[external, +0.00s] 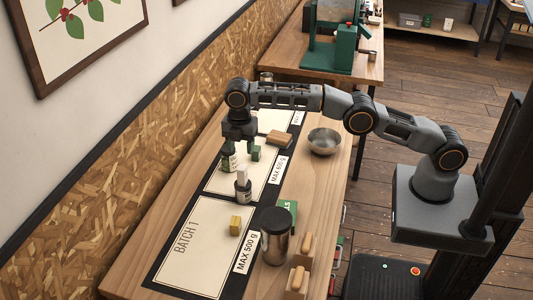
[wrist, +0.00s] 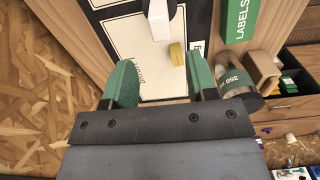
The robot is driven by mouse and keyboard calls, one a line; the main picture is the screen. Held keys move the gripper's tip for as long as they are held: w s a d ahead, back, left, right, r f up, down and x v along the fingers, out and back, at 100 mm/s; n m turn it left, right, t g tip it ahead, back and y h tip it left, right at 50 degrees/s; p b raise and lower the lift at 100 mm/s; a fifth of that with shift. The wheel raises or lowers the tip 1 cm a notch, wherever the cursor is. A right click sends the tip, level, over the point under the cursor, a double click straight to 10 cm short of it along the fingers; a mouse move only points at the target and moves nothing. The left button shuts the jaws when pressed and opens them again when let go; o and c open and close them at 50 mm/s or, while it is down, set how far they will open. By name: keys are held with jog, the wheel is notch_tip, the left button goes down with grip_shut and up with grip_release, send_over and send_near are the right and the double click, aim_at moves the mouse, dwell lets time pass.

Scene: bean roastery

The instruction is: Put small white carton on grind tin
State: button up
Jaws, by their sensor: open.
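The small white carton (external: 240,174) stands upright on top of a small dark tin with a pale label (external: 244,193), which looks like the grind tin. The carton also shows in the wrist view (wrist: 160,24), at the top between and beyond my fingertips. My gripper (external: 242,154) is open, with its green finger pads parted, just above and behind the carton in the external view. In the wrist view my gripper (wrist: 160,70) holds nothing, and clear mat shows between the pads. The tin is mostly hidden there by the carton.
A yellow block (external: 235,225) lies on the batch mat (external: 185,262). A dark-lidded canister (external: 276,240), wooden pieces (external: 298,280) and a green labels box (wrist: 239,20) stand to the right. A metal bowl (external: 324,141) and a wooden block (external: 279,138) are farther back. The wall borders the left side.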

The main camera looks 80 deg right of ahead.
jog(key=shift+d+r, duration=0.1)
jog(key=shift+r, duration=0.35)
jog(key=s+d+r+m+t, duration=0.1)
jog(key=s+d+r+m, duration=0.3)
jog(key=s+r, duration=0.3)
jog(key=s+d+r+m+t, duration=0.1)
jog(key=s+d+r+m, duration=0.35)
jog(key=s+r, duration=0.2)
jog(key=s+d+f+m+t, duration=0.1)
jog(key=s+f+m, duration=0.1)
jog(key=s, duration=0.6)
jog(key=s+d+f+m+t, duration=0.1)
jog(key=s+d+f+m, duration=0.1)
jog(key=s, duration=0.6)
jog(key=s+d+f+m, duration=0.1)
jog(key=s+f+m, duration=0.2)
jog(key=s+m, duration=0.2)
jog(key=s, duration=0.3)
jog(key=shift+d+f+m+t, duration=0.15)
jog(key=shift+f+m+t, duration=0.1)
jog(key=shift+m+t, duration=0.15)
